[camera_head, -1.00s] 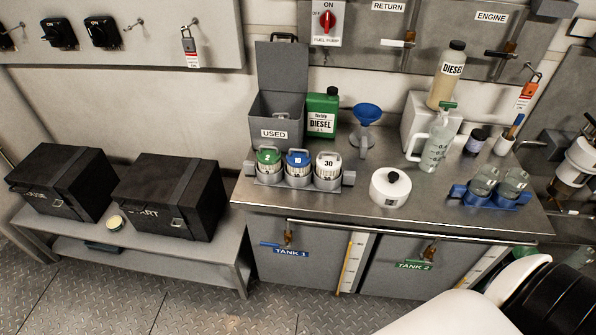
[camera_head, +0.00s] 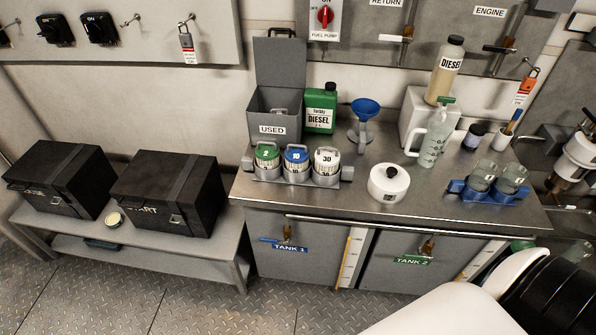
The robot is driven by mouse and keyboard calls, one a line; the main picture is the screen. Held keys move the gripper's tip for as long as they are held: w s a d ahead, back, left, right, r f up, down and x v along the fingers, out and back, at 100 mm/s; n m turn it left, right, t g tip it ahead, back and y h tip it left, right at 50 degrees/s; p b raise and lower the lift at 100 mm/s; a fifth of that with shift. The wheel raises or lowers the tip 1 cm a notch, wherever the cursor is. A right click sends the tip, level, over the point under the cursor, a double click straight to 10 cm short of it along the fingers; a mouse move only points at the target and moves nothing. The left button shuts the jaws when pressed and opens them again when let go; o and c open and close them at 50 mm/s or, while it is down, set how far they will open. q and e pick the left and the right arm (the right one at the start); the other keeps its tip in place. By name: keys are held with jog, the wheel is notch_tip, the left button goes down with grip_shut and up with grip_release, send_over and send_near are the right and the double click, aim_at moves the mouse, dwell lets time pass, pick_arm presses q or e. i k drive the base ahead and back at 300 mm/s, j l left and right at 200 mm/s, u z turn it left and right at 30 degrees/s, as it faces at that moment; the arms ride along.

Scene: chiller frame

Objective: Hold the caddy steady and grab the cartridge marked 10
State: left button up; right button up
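The grey caddy (camera_head: 343,173) stands near the left front of the steel bench, with a grip at each end. It holds three cartridges in a row. The cartridge marked 10 (camera_head: 297,158) has a blue top and sits upright in the middle. The green-topped cartridge marked 2 (camera_head: 267,156) is on its left and the white-topped cartridge marked 30 (camera_head: 327,160) is on its right. Neither of my grippers is in view. A white and black part of my arm shows at the lower right, well away from the caddy.
Behind the caddy stand an open grey USED bin (camera_head: 273,131), a green diesel can (camera_head: 320,110) and a blue funnel (camera_head: 365,108). A blue holder with jars (camera_head: 487,192) stands farther right. The bench front before the caddy is clear.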

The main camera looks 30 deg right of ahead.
aim_at(297, 155)
jog(key=i+j, duration=0.2)
jog(key=i+j+z, duration=0.9)
jog(key=k+l, duration=0.05)
jog(key=l, duration=0.05)
